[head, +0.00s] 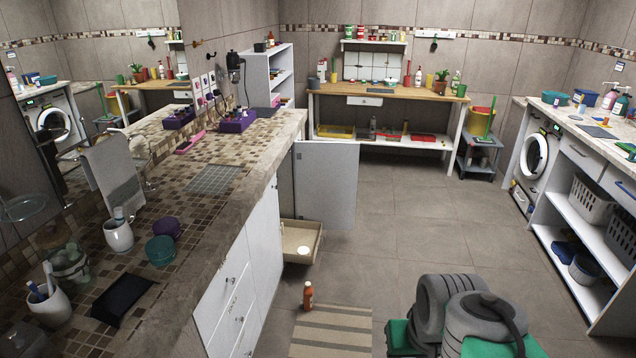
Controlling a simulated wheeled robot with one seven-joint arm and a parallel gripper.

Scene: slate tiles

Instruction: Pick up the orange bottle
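The orange bottle (308,297) stands upright on the floor, with a pale cap. It is at the far left corner of a striped brown and beige mat (335,333); I cannot tell whether its base touches the mat. Grey and green parts of my own arm and body fill the bottom right of the view, to the right of the mat. My gripper's fingers do not show.
A tiled counter (240,190) with white cabinets runs along the left. An open cabinet door (326,184) and a pulled-out beige drawer (300,241) stand beyond the bottle. White shelving (575,250) lines the right. The grey tile floor (420,225) between is clear.

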